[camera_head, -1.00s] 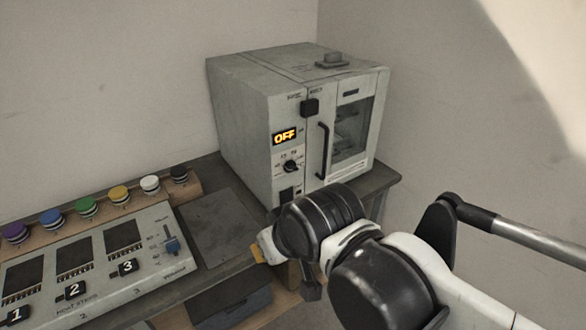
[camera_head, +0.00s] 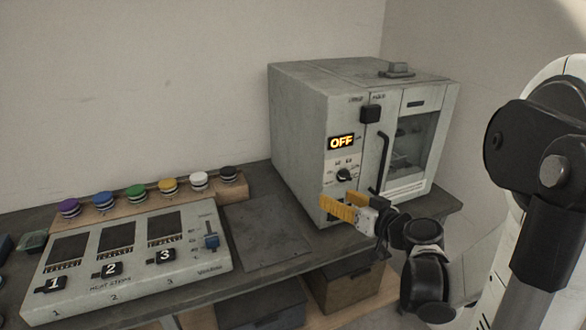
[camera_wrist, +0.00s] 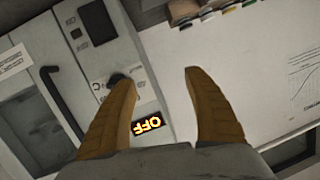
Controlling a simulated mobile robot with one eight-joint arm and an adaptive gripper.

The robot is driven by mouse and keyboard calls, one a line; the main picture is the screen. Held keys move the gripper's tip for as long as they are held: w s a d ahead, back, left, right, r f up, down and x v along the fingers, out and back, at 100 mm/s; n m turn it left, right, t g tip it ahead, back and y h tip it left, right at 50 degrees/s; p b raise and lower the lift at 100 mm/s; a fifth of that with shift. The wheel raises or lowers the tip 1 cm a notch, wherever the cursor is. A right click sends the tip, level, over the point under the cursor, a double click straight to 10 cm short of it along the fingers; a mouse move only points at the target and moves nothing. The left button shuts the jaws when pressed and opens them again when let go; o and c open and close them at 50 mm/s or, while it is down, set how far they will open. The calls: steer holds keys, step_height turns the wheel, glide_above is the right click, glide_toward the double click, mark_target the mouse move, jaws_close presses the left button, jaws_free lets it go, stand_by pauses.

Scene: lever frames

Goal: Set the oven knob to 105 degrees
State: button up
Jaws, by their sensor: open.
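The grey oven (camera_head: 305,130) stands on the bench at the back right. Its lit display (camera_head: 341,142) reads OFF. The small black oven knob (camera_head: 344,174) is below the display on the front panel. My gripper (camera_head: 324,207) has yellow fingers and is in front of the oven, just below the knob in the head view. In the wrist view, my gripper (camera_wrist: 160,78) is open with nothing between its fingers. The knob (camera_wrist: 118,80) shows there near the left fingertip; whether they touch is unclear. The display (camera_wrist: 147,123) appears upside down beside the left finger.
The oven door has a black vertical handle (camera_head: 383,160) right of the knob. A black square button (camera_head: 371,114) sits above the display. A heat-steps panel (camera_head: 125,250) and several coloured caps are at left. A flat dark plate (camera_head: 265,238) lies between panel and oven.

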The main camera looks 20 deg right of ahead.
mark_target(347, 179)
steer(key=s+d+f+m+t+h+b, duration=0.1)
steer(key=d+f+t+h, duration=0.15)
steer(key=d, duration=0.55)
steer(key=shift+y, duration=0.25)
steer(key=w, duration=0.3)
steer(key=w+b, duration=0.1)
steer(key=w, duration=0.6)
steer(key=shift+w+r+b, duration=0.35)
steer(key=shift+r, duration=0.05)
steer(key=c, duration=1.2)
